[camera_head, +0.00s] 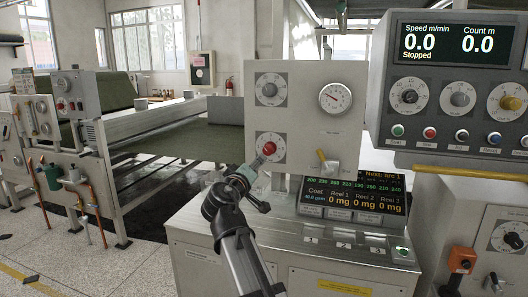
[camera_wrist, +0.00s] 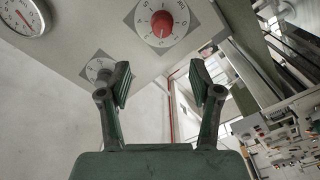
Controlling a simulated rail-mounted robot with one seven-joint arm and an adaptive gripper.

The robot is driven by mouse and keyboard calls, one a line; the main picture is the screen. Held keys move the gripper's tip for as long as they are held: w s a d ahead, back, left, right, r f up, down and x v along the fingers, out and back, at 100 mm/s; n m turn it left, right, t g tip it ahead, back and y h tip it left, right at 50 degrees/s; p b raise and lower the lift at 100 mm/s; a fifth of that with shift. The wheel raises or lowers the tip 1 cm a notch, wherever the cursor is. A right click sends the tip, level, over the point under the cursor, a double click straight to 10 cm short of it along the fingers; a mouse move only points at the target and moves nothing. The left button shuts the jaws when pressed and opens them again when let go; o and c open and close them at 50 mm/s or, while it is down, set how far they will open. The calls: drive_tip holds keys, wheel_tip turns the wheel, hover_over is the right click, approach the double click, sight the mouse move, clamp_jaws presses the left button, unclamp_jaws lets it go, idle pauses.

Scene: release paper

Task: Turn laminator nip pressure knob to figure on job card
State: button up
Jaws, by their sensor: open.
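A red knob (camera_head: 269,148) with a white scale sits low on the left of the upright grey panel (camera_head: 308,123). It also shows in the wrist view (camera_wrist: 162,23), above and beyond my fingertips. A grey knob (camera_head: 270,89) sits above it, and a round gauge (camera_head: 335,97) is to the right. The labels are too small to tell which knob is nip pressure. My gripper (camera_head: 256,167) is just below and left of the red knob. In the wrist view, its two green fingers (camera_wrist: 162,84) are apart with nothing between them. No job card is clearly recognisable.
A yellow-handled lever (camera_head: 327,161) and a tilted display (camera_head: 350,200) are right of my gripper. A control box with several knobs and buttons (camera_head: 455,105) overhangs at right. A machine with a green web (camera_head: 190,135) stands at left. Open floor (camera_head: 150,250) is at lower left.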

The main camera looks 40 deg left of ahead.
sight(268, 151)
drive_tip(key=p+x, duration=0.4)
drive_tip(key=x, duration=1.1)
drive_tip(key=shift+x, duration=0.85)
drive_tip(key=shift+f, duration=0.15)
drive_tip(key=c, duration=1.2)
